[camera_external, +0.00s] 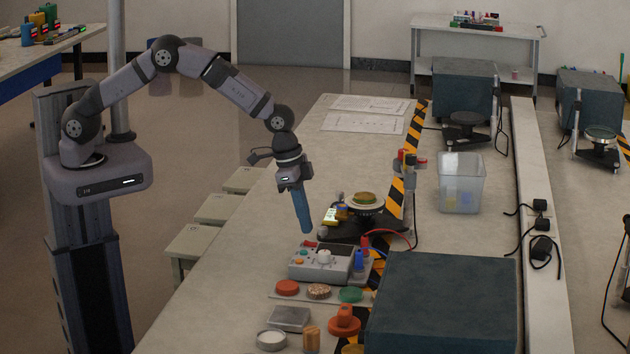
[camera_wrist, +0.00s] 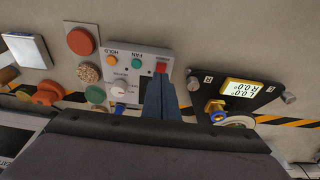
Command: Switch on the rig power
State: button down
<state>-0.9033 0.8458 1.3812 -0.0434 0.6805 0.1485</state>
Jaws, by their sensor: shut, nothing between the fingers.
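The control box (camera_external: 318,264) is a grey panel on the bench, with a white knob (camera_external: 324,256) and small coloured buttons. In the wrist view, the panel (camera_wrist: 143,54) shows an orange button (camera_wrist: 112,59) by "HOLD", a teal one (camera_wrist: 136,63) by "FAN", and a red one (camera_wrist: 161,67) whose label I cannot read. My gripper (camera_external: 306,231) is shut and empty, its blue fingers pointing down just above the box's far edge. In the wrist view the fingertips (camera_wrist: 158,76) appear right beside the red button and hide part of the panel. I cannot tell whether they touch it.
A black instrument base with a lit display (camera_wrist: 243,87) stands beyond the box. Red, speckled and green discs (camera_external: 350,294) lie in front. A large dark block (camera_external: 445,305) stands at right, near a clear bin (camera_external: 461,184). Red and blue plugs and a cable are close by.

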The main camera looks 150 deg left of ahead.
aim_at(305, 241)
jog(key=shift+s+d+f+p, duration=0.15)
jog(key=shift+f+p, duration=0.15)
jog(key=shift+f, duration=0.9)
jog(key=shift+s+f+b, duration=0.1)
jog(key=shift+f+b, duration=0.35)
jog(key=shift+b, duration=0.1)
jog(key=shift+r, duration=0.2)
jog(key=shift+w+a+r, duration=0.25)
jog(key=shift+w+a, duration=0.2)
jog(key=shift+w, duration=0.1)
